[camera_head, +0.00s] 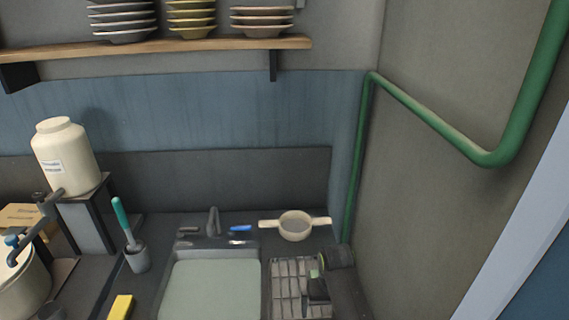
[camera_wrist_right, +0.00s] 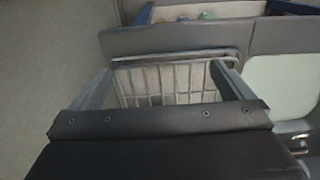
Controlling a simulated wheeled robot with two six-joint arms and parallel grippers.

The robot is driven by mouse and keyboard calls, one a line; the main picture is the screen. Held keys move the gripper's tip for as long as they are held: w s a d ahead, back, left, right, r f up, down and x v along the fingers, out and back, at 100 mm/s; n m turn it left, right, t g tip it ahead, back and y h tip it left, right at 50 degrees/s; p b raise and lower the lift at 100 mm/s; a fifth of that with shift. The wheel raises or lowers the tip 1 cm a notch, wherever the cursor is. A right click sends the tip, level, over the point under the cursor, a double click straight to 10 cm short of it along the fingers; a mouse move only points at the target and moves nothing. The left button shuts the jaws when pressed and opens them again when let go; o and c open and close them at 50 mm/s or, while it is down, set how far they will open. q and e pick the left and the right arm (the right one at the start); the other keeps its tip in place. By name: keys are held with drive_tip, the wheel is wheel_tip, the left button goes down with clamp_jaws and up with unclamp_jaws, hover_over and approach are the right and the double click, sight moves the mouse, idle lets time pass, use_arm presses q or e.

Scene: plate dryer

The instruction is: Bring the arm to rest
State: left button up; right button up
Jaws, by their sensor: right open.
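My right arm (camera_head: 345,290) comes in at the bottom of the head view, right of the sink. Its gripper (camera_head: 316,285) is over the right part of a light wire dish rack (camera_head: 285,272). In the right wrist view my right gripper (camera_wrist_right: 163,70) has its two fingers wide apart, with nothing held between them. The rack (camera_wrist_right: 165,88) shows between and beyond the fingers. I cannot tell the height of the fingers above it. My left gripper is not in view.
The sink (camera_head: 213,290) is left of the rack. A pale strainer (camera_head: 295,226) lies behind the rack, and a green pipe (camera_head: 430,115) runs along the right wall. Plates (camera_head: 122,22) stand stacked on a wooden shelf (camera_head: 170,52). A yellow sponge (camera_head: 121,307) lies left of the sink.

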drive_tip(key=s+d+f, duration=0.3)
drive_tip(key=s+f, duration=0.2)
drive_tip(key=f, duration=0.3)
drive_tip(key=s+d+f, duration=0.3)
drive_tip(key=s+f, duration=0.2)
drive_tip(key=f, duration=0.4)
drive_tip(key=s+d+f, duration=0.4)
drive_tip(key=s+f, duration=0.1)
drive_tip(key=f, duration=0.3)
drive_tip(key=s+d+f, duration=0.3)
drive_tip(key=s+f, duration=0.1)
drive_tip(key=s, duration=0.6)
drive_tip(key=s+d+f+m+h, duration=0.1)
drive_tip(key=s+d+f, duration=0.25)
drive_tip(key=s, duration=0.65)
drive_tip(key=s+d+f, duration=0.3)
drive_tip(key=s+f, duration=0.1)
drive_tip(key=s, duration=0.5)
use_arm(q)
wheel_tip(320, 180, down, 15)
drive_tip(key=b, duration=1.4)
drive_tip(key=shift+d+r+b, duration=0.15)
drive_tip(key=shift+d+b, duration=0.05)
drive_tip(key=shift+b, duration=0.1)
use_arm(e)
wheel_tip(320, 180, down, 14)
drive_tip(key=t, duration=0.1)
drive_tip(key=shift+s+f, duration=0.25)
drive_tip(key=shift+s, duration=0.05)
drive_tip(key=shift+d, duration=0.1)
